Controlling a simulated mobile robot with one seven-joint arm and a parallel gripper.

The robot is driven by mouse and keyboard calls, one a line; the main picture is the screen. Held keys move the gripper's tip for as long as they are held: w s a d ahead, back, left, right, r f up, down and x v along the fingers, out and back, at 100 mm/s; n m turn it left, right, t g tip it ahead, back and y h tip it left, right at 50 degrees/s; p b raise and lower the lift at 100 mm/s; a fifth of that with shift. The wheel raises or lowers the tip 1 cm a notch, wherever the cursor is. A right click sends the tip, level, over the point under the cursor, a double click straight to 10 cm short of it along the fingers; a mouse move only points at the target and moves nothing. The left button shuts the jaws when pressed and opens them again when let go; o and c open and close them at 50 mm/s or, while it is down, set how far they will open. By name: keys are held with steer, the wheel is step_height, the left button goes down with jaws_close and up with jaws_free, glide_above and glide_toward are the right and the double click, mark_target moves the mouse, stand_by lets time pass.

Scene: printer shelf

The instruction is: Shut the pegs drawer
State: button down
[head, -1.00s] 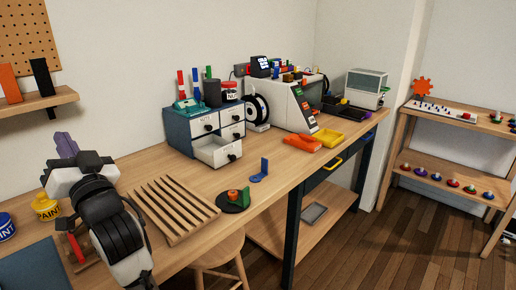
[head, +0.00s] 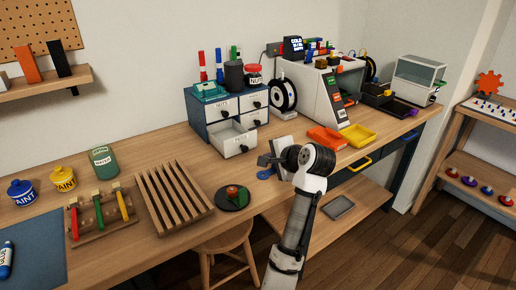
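The small blue drawer cabinet (head: 199,129) with white drawer fronts stands at the back of the workbench. Its lower left drawer (head: 232,140) is pulled out toward the front, and its inside shows. The lettering on this drawer is too small to read for certain; the drawer above it reads like "NUTS". The open drawer has a dark round knob (head: 243,149). The other drawers look closed. My gripper (head: 265,160) is just right of and in front of the open drawer, seemingly apart from it. My wrist hides part of the gripper, and its finger opening is unclear.
A slatted wooden rack (head: 174,197) and a dark round dish (head: 233,198) lie in front of the cabinet. A filament spool (head: 284,94), an orange tray (head: 326,138) and a yellow tray (head: 358,135) are to the right. A stool (head: 222,240) stands below the bench edge.

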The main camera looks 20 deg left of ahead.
steer(key=p, duration=0.3)
glide_toward(245, 150)
steer(key=x, duration=0.5)
steer(key=shift+s+d+f, duration=0.1)
steer(key=shift+d+f, duration=0.15)
steer(key=shift+f, duration=0.15)
steer(key=shift+w+a+f, duration=0.15)
steer(key=shift+w+a, duration=0.4)
steer(key=shift+a, duration=0.05)
steer(key=shift+a, duration=0.1)
